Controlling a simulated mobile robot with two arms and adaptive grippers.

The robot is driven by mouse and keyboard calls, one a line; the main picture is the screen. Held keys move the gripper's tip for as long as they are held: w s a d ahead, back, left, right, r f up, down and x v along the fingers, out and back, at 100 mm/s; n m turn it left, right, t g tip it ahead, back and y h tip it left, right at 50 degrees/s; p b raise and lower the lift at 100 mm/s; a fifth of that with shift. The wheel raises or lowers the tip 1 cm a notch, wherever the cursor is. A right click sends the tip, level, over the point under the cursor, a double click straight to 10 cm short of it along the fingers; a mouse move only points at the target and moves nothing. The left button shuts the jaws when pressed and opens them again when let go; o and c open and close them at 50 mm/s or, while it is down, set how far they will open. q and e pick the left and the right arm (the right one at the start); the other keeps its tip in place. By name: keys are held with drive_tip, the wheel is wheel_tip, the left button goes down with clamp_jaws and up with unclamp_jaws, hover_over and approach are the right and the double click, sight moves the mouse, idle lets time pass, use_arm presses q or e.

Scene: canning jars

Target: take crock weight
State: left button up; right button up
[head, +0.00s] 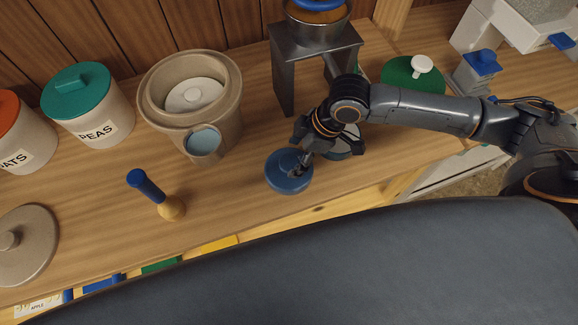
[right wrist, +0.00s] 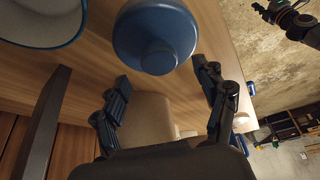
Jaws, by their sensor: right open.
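A pale disc with a knob (head: 192,96) lies inside the beige crock (head: 161,120) at the left of centre in the head view. A blue round piece with a raised knob (head: 287,178) lies on the wooden counter near its front edge; it also shows at the top of the right wrist view (right wrist: 157,25). I cannot tell for sure which of the two is the crock weight.
A grey metal stand (head: 283,70) with a bowl is behind my right arm. A blue-handled tool (head: 150,188), a beige lid (head: 30,240) and the PEAS canister (head: 92,112) stand left.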

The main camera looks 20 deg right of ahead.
sight(289, 162)
drive_tip(key=x, duration=0.3)
drive_tip(key=shift+f, duration=0.2)
drive_tip(key=shift+c, duration=0.2)
clamp_jaws()
drive_tip(key=shift+w+r, duration=0.1)
drive_tip(key=shift+r, duration=0.05)
